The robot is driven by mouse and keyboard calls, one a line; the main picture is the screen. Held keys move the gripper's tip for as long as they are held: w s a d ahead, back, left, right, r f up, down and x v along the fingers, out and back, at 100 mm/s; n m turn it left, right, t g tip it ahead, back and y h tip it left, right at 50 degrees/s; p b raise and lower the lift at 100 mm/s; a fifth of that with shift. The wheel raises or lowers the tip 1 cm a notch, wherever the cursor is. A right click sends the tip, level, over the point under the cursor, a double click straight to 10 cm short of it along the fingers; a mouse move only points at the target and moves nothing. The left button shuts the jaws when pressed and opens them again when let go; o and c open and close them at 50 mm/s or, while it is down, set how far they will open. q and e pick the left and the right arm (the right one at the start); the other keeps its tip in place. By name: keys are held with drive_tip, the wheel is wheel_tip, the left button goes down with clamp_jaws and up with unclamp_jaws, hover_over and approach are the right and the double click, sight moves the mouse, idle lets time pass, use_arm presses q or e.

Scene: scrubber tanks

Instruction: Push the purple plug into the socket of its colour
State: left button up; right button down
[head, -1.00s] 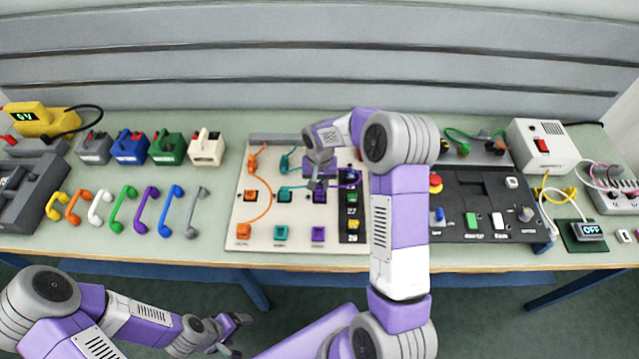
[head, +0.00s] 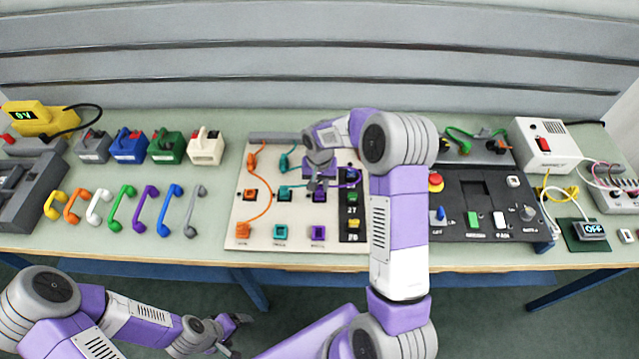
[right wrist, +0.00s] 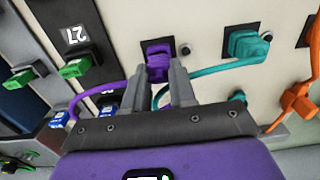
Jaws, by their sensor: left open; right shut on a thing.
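My right gripper (head: 314,184) is over the pale board (head: 265,215), at the middle purple socket (head: 320,197). In the right wrist view its fingers (right wrist: 163,82) are shut on the purple plug (right wrist: 183,95). The plug lies against the dark-framed purple socket (right wrist: 157,46); the fingers hide how deep it sits. A purple cable (right wrist: 97,92) trails to the left from it. Another purple socket (head: 318,233) is in the board's front row. My left gripper (head: 232,328) is open and empty, low in front of the table.
A teal plug (right wrist: 245,42) sits at the socket beside the purple one, and an orange plug (right wrist: 300,100) is further right. A black strip (head: 352,228) with green and yellow parts borders the board. A dark control panel (head: 458,222) stands to the right, coloured handles (head: 122,208) to the left.

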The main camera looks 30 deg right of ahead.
drive_tip(key=shift+f+b, duration=0.4)
drive_tip(key=shift+f, duration=0.2)
drive_tip(key=shift+c, duration=1.8)
unclamp_jaws()
drive_tip(key=shift+r, duration=0.1)
wheel_tip(320, 180, up, 8)
drive_tip(key=p, duration=0.5)
drive_tip(key=shift+r+p, duration=0.25)
drive_tip(key=shift+p, duration=0.15)
